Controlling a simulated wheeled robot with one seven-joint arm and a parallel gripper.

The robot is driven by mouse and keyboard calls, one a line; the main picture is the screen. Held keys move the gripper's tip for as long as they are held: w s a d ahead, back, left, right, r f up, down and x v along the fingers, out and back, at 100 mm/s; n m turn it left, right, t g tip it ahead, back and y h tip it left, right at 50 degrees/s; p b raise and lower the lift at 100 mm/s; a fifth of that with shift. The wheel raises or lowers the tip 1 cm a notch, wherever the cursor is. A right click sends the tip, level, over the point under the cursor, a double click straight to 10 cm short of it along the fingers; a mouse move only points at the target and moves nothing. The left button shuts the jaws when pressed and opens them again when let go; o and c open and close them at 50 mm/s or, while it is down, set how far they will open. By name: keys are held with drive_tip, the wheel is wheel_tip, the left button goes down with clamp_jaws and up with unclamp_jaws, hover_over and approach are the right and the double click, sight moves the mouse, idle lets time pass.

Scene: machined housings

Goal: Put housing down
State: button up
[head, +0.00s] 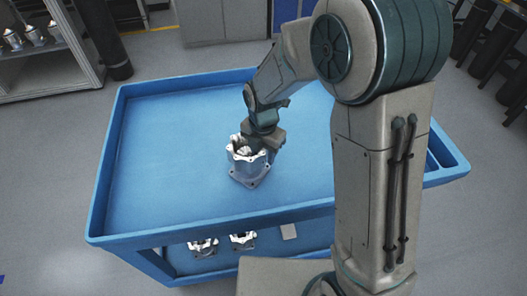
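One silvery machined housing (248,170) with a square flange base is upright at the middle of the blue cart's top tray (160,180). Its base looks to be on or very close to the tray surface; I cannot tell if it touches. My gripper (246,146) is at the top of the housing, with its fingers at the housing's upper rim. The fingertips are small and partly hidden, so I cannot tell whether they grip the housing.
The tray has raised rims and is clear around the housing. Two more housings (203,247) (243,240) and a small pale flat item (289,232) are on the lower shelf. A rack (50,60) with several housings stands at the upper left. Dark cylinders stand at the upper right.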

wheel_tip(320, 180, up, 12)
drive_tip(key=s+d+r+m+t, duration=0.1)
drive_tip(key=s+d+m, duration=0.6)
drive_tip(key=m, duration=0.8)
drive_tip(key=s+d+r+m+t, duration=0.2)
drive_tip(key=s+d+m, duration=0.5)
drive_tip(key=d+m, duration=0.4)
drive_tip(key=m, duration=0.4)
drive_tip(key=shift+s+r, duration=0.2)
drive_tip(key=shift+r, duration=0.1)
